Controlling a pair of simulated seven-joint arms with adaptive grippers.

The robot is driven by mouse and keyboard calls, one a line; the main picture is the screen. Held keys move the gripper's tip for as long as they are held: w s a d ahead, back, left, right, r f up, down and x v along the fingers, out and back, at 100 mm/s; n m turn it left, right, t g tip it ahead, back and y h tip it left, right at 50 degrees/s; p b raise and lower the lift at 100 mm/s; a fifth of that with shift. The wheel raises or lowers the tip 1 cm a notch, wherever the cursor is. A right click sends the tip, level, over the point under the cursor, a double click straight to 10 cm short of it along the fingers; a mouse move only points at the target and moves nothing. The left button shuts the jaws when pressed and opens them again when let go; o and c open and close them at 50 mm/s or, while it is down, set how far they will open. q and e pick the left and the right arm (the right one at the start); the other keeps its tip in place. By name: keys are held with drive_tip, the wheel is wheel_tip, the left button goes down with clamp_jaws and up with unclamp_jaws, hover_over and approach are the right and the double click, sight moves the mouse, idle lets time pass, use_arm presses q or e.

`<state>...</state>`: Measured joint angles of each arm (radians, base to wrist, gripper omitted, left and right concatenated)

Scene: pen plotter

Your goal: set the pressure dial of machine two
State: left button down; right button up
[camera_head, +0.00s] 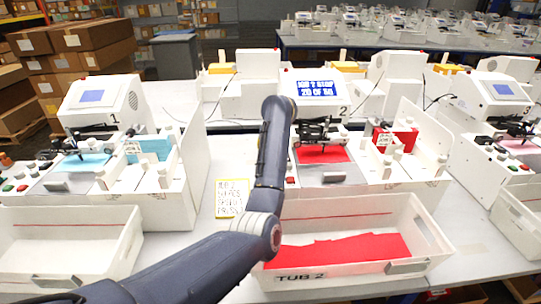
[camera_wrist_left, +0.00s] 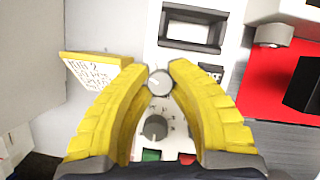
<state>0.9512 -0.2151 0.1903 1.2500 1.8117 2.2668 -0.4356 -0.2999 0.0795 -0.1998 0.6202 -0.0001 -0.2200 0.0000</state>
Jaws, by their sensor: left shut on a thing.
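Machine two (camera_head: 330,92) stands in the middle of the head view, marked "2", with a lit blue screen (camera_head: 313,87). My left arm reaches over its left side and hides most of its control panel and my gripper there. In the left wrist view the yellow fingers of my left gripper (camera_wrist_left: 158,77) are shut on a round light grey knob (camera_wrist_left: 159,83). Below it is a dark grey dial (camera_wrist_left: 155,127) with scale marks around it, apart from the fingertips. I cannot read either setting. My right gripper is not in view.
A green button (camera_wrist_left: 151,155) and a red button (camera_wrist_left: 187,158) lie below the dark dial. A yellow note card (camera_head: 231,190) with handwriting is left of the panel. Tub 2 (camera_head: 424,232), holding red sheets, stands in front. Machine one (camera_head: 108,97) is to the left.

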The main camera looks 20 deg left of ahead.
use_arm(q)
drive_tip(key=shift+r, duration=0.1)
drive_tip(key=c, duration=1.1)
unclamp_jaws()
drive_tip(key=shift+s+d+r, duration=0.1)
drive_tip(key=shift+d+r, duration=0.05)
drive_tip(key=shift+r, duration=0.25)
drive_tip(key=shift+v, duration=3.5)
drive_tip(key=shift+s, duration=0.1)
